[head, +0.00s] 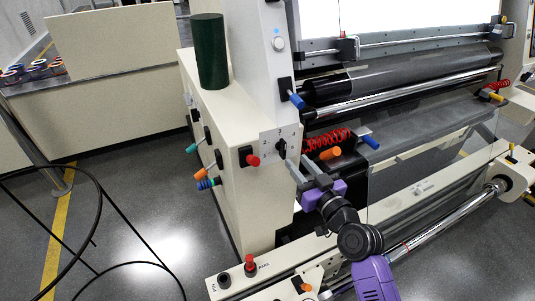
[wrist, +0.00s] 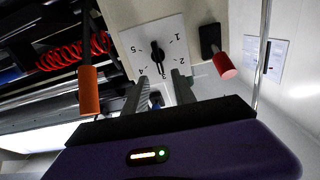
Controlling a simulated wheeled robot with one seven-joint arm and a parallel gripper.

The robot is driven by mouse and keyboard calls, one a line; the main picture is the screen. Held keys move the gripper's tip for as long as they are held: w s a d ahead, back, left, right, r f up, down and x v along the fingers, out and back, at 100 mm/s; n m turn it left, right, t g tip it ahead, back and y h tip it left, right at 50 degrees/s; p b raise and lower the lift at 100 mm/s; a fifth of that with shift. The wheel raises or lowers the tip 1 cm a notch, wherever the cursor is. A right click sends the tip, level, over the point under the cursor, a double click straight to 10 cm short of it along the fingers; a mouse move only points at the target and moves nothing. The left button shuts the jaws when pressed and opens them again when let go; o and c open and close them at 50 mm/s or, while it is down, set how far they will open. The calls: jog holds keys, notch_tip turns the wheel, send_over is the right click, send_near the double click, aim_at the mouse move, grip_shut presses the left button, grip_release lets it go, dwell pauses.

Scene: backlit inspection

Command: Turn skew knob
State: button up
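A black rotary knob (head: 281,148) sits on a pale dial plate on the end face of the cream machine cabinet. In the wrist view the knob (wrist: 157,52) is at the centre of the white plate (wrist: 177,38), which has numbers around it that appear upside down. The knob's long bar runs roughly up and down the picture; I cannot read a skew label. My gripper (head: 298,163) is just below and right of the knob in the head view. Its two fingers (wrist: 160,78) are apart and empty, short of the knob, with a visible gap between them.
A red-ended lever (wrist: 225,65) is right of the plate in the wrist view, and an orange-ended lever (wrist: 89,92) is left. A red coil (head: 327,141) and rollers (head: 400,105) lie right of the knob. Several coloured levers (head: 203,173) project from the cabinet's left side.

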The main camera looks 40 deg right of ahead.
aim_at(285, 148)
jog(key=p+x, duration=0.2)
jog(key=x, duration=0.5)
jog(key=shift+w+d, duration=0.15)
jog(key=shift+w, duration=0.2)
grip_shut()
